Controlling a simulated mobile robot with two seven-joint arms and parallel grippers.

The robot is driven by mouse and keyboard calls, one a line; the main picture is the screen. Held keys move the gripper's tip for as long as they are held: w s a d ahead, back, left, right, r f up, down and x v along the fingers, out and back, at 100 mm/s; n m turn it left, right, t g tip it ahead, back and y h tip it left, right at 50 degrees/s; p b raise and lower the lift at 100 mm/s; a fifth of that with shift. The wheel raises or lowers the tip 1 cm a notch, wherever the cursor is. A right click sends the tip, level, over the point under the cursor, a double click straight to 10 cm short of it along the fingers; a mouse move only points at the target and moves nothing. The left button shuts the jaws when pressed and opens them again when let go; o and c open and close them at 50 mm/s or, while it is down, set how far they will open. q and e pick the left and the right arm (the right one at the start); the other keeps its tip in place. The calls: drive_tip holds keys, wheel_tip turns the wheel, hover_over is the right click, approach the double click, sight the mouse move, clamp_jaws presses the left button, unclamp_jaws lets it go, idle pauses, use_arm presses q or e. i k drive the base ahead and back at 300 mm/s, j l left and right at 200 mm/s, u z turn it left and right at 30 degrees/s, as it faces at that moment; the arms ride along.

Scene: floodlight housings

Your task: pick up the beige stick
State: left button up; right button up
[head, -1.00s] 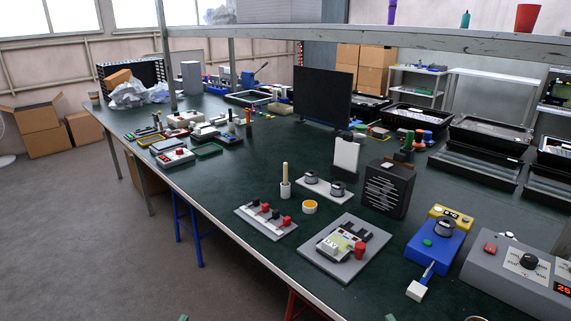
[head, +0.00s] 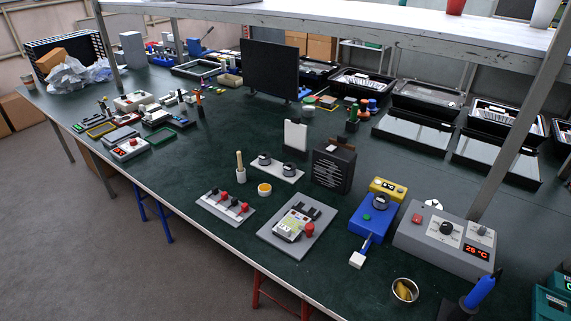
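The beige stick (head: 239,160) stands nearly upright in a small white cup (head: 241,177) on the dark green workbench (head: 200,235). The cup hides its lower end. It is left of a white plate with two dark round knobs (head: 277,168) and behind a grey strip with red and black switches (head: 225,207). Neither of my grippers shows in the head view.
A small orange-filled dish (head: 264,189) sits close to the cup. A grey board with a device (head: 294,227), a black speaker-like box (head: 334,165) and a blue-yellow unit (head: 374,213) stand to the right. Bare bench lies left of the cup.

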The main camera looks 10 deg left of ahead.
sight(239, 158)
drive_tip(key=j+z, duration=0.15)
drive_tip(key=z, duration=0.25)
drive_tip(key=j+z, duration=0.2)
drive_tip(key=z, duration=0.2)
drive_tip(key=j+z, duration=0.2)
drive_tip(key=z, duration=0.2)
drive_tip(key=j+z, duration=0.35)
drive_tip(key=k+j+z, duration=0.15)
drive_tip(key=j+z, duration=0.15)
drive_tip(key=j, duration=0.2)
drive_tip(key=k+j+z, duration=0.2)
drive_tip(key=j, duration=0.2)
drive_tip(key=k+j+z, duration=0.25)
drive_tip(key=j, duration=0.15)
drive_tip(key=k+j+z, duration=0.1)
drive_tip(key=k+j, duration=0.2)
drive_tip(key=j, duration=0.25)
drive_tip(key=k+j, duration=0.35)
drive_tip(key=j, duration=0.15)
drive_tip(key=k+j+z, duration=0.15)
drive_tip(key=k+j, duration=0.15)
drive_tip(key=j, duration=0.2)
